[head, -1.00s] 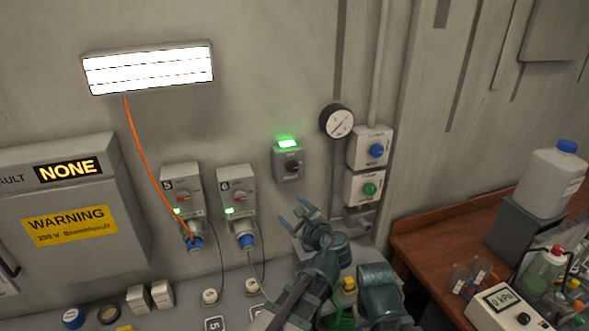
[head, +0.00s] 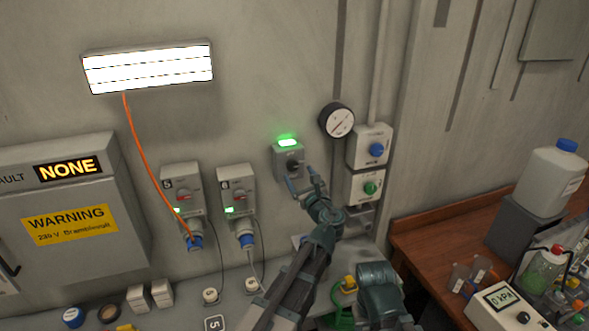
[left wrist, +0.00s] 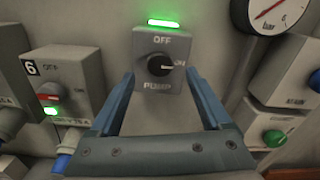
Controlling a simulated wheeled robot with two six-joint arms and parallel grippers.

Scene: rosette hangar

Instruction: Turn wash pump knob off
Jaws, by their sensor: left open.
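The pump switch is a grey wall box (head: 288,157) with a lit green lamp (head: 287,142) above it. Its black knob (left wrist: 160,65) shows in the left wrist view, between the labels OFF above and PUMP below. The knob's white mark points right, toward the ON label. My left gripper (head: 303,178) is open in front of the box. In the left wrist view its two blue fingers (left wrist: 158,98) flank the lower part of the box, with the knob between and beyond them. Contact with the knob does not show. My right gripper is not in view.
Socket box 6 (head: 237,188) and socket box 5 (head: 180,190) are on the wall to the left. A round gauge (head: 337,120), a blue button (head: 376,150) and a green button (head: 370,188) are close on the right. A wooden bench (head: 425,245) holds bottles further right.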

